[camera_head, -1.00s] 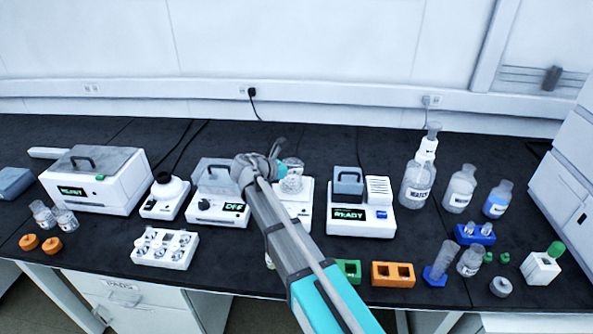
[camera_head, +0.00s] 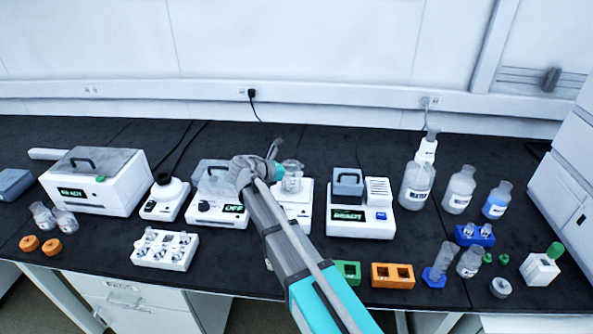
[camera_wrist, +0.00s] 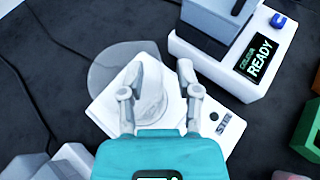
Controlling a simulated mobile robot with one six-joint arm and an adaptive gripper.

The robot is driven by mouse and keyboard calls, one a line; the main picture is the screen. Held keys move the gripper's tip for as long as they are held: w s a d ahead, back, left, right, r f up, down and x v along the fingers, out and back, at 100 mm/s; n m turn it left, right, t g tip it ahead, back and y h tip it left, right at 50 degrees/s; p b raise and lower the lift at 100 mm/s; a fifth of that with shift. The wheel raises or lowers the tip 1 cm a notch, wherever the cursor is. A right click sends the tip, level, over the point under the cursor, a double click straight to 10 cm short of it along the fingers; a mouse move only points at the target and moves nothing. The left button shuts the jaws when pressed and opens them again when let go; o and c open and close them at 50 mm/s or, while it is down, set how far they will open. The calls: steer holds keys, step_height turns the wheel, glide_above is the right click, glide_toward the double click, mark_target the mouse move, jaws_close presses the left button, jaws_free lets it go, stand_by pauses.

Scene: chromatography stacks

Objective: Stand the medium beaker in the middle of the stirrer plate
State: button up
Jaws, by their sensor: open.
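The medium beaker (camera_head: 292,176), clear glass, stands upright on the white stirrer plate (camera_head: 303,212) in the head view, near its top disc. My gripper (camera_head: 274,160) is just left of the beaker there, and my arm hides part of the stirrer. In the wrist view the beaker (camera_wrist: 112,68) is a faint see-through shape over the stirrer (camera_wrist: 110,112) and its round plate. My gripper (camera_wrist: 169,72) is open there, its left finger overlapping the beaker's outline and the gap between fingers empty. Exact centring is hard to tell.
A white device reading READY (camera_head: 360,218) stands close right of the stirrer, and a device reading OFF (camera_head: 217,208) close left. Green (camera_head: 347,271) and orange (camera_head: 393,275) racks lie in front. Bottles (camera_head: 417,185) stand further right.

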steer(key=p+v, duration=0.4)
steer(key=v, duration=0.7)
steer(key=shift+s, duration=0.1)
stand_by(0.5)
